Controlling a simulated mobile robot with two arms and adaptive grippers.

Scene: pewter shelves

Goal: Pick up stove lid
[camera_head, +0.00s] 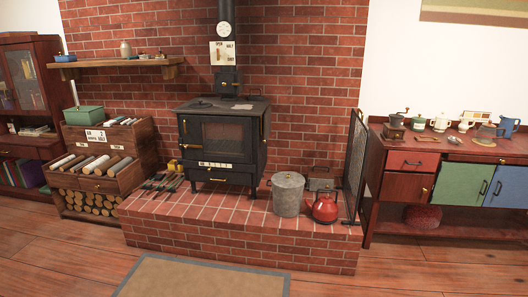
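A black stove (222,142) stands on a raised brick hearth at the middle of the head view. Its flat top (225,104) carries small dark items and a light flat patch. I cannot tell which of these is the stove lid. The stove's front door has a window and is shut. A black pipe (227,45) rises from behind the top. Neither of my grippers shows in the view.
The brick hearth (230,240) juts forward and bears a metal bucket (288,195), a red kettle (325,208) and tools at left. A mesh screen (355,165) stands right. A wood rack (98,185) is left, a sideboard (410,186) right. The floor in front is clear around a rug (200,279).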

